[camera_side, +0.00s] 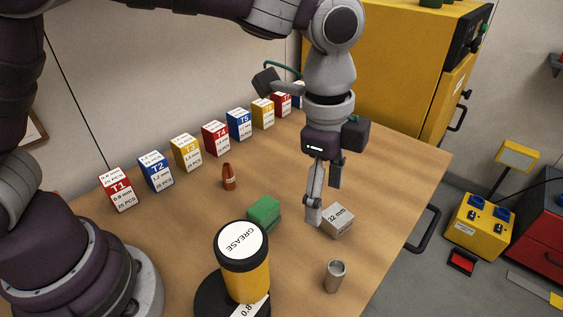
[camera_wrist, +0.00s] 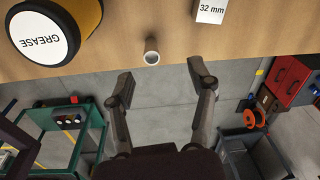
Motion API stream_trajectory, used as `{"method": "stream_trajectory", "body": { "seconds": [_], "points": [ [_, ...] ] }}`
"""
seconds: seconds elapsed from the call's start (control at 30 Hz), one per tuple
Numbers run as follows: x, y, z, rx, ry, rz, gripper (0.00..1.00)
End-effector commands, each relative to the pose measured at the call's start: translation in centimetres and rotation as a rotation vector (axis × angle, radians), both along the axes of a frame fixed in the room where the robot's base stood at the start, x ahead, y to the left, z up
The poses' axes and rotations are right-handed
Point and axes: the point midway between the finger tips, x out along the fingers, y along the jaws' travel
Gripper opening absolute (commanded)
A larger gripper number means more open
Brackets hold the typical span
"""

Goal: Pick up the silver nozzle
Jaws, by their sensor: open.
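The silver nozzle (camera_side: 335,277) is a small grey metal cylinder with an open top. It stands upright on the wooden table near the front edge in the side view. In the wrist view the nozzle (camera_wrist: 151,52) shows near the table edge, beyond the fingertips and between their lines. My gripper (camera_side: 325,202) is open and empty, pointing down, above and behind the nozzle in the side view, beside the 32 mm block. Its two spread fingers also show in the wrist view (camera_wrist: 160,82). Nothing is between them.
A grey 32 mm block (camera_side: 338,219), a green block (camera_side: 263,212) and a yellow grease tub (camera_side: 246,275) stand near the nozzle. A copper nozzle (camera_side: 228,177) stands further back. A row of labelled boxes (camera_side: 186,153) lines the back. The table (camera_side: 395,180) is clear at right.

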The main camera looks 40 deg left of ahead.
Motion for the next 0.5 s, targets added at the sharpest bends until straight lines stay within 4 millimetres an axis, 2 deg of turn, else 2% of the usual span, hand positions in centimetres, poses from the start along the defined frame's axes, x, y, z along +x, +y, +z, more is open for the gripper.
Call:
{"method": "stream_trajectory", "body": {
  "seconds": [0.03, 0.1, 0.2, 0.4, 0.5],
  "points": [
    [-0.2, -1.5, -1.5, 0.024, 0.023, -0.092, 0.56],
    [-0.6, -3.0, -3.0, 0.045, 0.042, -0.197, 0.56],
    [-0.9, -4.1, -4.3, 0.062, 0.056, -0.276, 0.56],
    [-1.0, -4.2, -8.1, 0.066, 0.061, -0.290, 0.56],
    [-1.0, -4.2, -9.4, 0.065, 0.060, -0.289, 0.56]
  ]
}}
